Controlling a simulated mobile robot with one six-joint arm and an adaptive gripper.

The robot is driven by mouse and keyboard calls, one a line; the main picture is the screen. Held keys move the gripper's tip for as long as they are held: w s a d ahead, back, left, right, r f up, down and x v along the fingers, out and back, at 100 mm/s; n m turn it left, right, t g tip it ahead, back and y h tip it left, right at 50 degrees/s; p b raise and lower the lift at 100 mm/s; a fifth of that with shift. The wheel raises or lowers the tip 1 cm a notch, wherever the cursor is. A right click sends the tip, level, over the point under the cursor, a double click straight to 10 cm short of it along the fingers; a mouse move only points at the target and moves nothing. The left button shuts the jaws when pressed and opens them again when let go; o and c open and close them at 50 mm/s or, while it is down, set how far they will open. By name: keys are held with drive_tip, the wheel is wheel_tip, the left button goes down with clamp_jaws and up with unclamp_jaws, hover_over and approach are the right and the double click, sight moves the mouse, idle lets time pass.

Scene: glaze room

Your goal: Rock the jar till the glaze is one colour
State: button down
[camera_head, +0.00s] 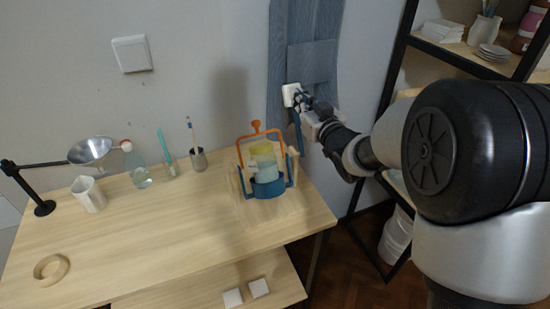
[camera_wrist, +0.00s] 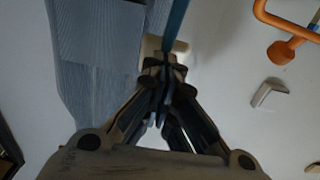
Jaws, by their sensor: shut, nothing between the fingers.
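The jar (camera_head: 264,163) stands in a blue cradle (camera_head: 270,189) at the right end of the table. It shows a yellowish band above a pale green-blue one. An orange handle frame (camera_head: 256,126) with a knob arches over it; the orange knob also shows at the upper right of the wrist view (camera_wrist: 281,52). My gripper (camera_head: 303,101) is up by the wall, right of and above the jar, apart from the handle. In the wrist view, my gripper's fingers (camera_wrist: 162,92) are together and empty, close to a cream block (camera_wrist: 153,47) and a thin blue strip (camera_wrist: 178,22).
A grey-blue apron (camera_head: 311,62) hangs on the wall behind my gripper. A pencil cup (camera_head: 199,160), bottle (camera_head: 138,169), white cup (camera_head: 89,195) and wooden ring (camera_head: 51,268) stand on the table (camera_head: 165,245). A black shelf rack (camera_head: 450,58) is at right. The table's front middle is clear.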

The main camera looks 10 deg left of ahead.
drive_tip(key=shift+w+a+f, duration=0.25)
drive_tip(key=shift+w+a, duration=0.05)
drive_tip(key=shift+w, duration=0.2)
drive_tip(key=r+v, duration=0.1)
drive_tip(key=v, duration=0.8)
drive_tip(key=shift+r, duration=0.35)
drive_tip(key=shift+x, duration=2.2)
drive_tip(key=shift+a, duration=0.1)
